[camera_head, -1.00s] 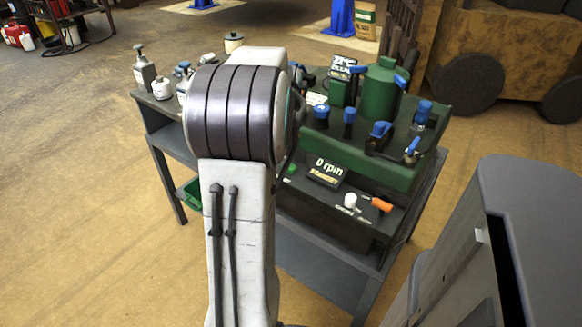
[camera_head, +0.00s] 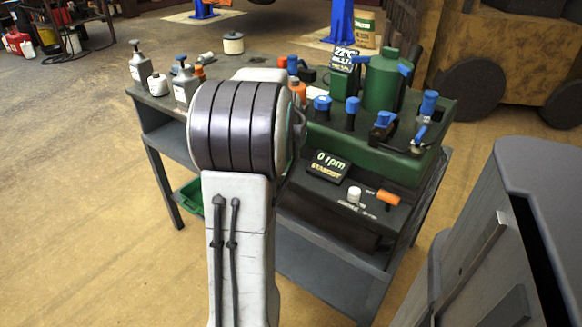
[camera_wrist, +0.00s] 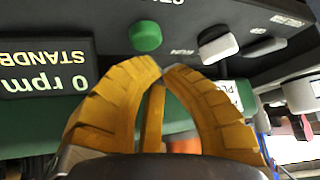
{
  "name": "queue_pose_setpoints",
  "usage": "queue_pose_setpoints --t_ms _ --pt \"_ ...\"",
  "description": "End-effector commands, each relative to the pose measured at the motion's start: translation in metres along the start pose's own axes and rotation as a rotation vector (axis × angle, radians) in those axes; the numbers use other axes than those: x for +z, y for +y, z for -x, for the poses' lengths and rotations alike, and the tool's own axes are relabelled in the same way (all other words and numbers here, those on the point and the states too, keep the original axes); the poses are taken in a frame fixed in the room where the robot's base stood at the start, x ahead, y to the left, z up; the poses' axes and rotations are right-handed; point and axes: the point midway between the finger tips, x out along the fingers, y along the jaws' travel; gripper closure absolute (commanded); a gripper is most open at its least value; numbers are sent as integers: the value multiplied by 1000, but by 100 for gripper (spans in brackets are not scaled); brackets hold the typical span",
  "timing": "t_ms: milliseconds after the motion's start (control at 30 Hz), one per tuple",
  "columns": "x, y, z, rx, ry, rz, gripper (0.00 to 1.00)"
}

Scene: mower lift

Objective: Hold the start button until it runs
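The round green button (camera_wrist: 145,36) sits on the dark panel in the wrist view, which shows the panel upside down. In the head view my arm hides it. The display (camera_head: 327,167) reads 0 rpm and STANDBY; it also shows in the wrist view (camera_wrist: 45,72). My gripper (camera_wrist: 162,67) has yellow ribbed fingers with their tips together and nothing between them. The tips appear just short of the button, with no clear contact. In the head view my gripper is hidden behind my arm.
A white knob (camera_head: 354,194) and an orange lever (camera_head: 388,198) are on the same panel, beside the display. A green tank (camera_head: 385,80) and several blue-topped fittings stand behind. Bottles (camera_head: 185,82) stand at the bench's left. A grey cabinet (camera_head: 535,190) is at the right.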

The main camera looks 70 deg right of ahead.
Motion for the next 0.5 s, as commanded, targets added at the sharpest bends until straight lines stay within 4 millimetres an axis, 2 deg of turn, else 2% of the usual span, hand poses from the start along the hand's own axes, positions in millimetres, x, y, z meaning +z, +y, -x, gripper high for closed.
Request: queue_pose_setpoints --t_ms 267,300,367,500 --pt "0 0 0 0 0 0 100" --pt "0 0 0 0 0 0 94" --pt "0 0 0 0 0 0 100" --pt "0 0 0 0 0 0 100"
